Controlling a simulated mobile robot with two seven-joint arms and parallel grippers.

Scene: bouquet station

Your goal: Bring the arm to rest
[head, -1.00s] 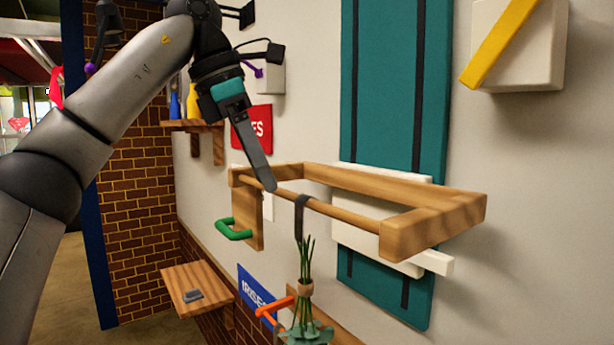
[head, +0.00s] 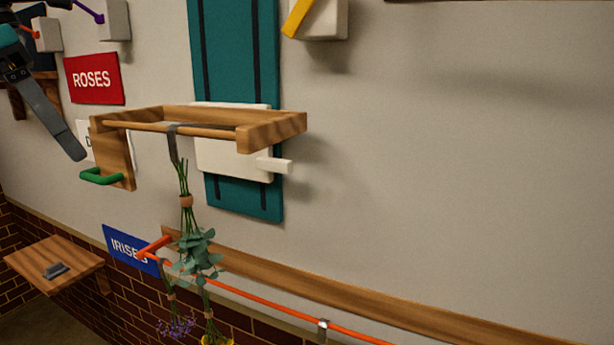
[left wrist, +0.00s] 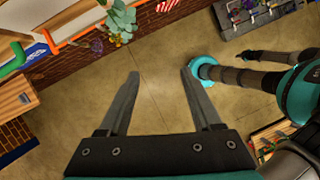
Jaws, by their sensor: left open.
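My left gripper (head: 75,148) shows at the left edge of the head view, with one dark finger pointing down and right. In the left wrist view its two fingers (left wrist: 160,74) are spread apart with only floor between them. It is apart from the wooden rack (head: 272,132), to its left. A tied bunch of leafy green stems (head: 198,250) hangs head down from a dark hook (head: 173,140) on the rack's front rod. No right gripper can be made out; part of a dark and teal arm (left wrist: 245,78) shows in the left wrist view.
An orange rail (head: 285,302) runs below, with purple flowers (head: 176,327) and a yellow bloom hanging near its left end. A small wooden shelf (head: 40,272) holds a grey object. ROSES (head: 95,79) and IRISES (head: 125,245) signs are on the wall.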

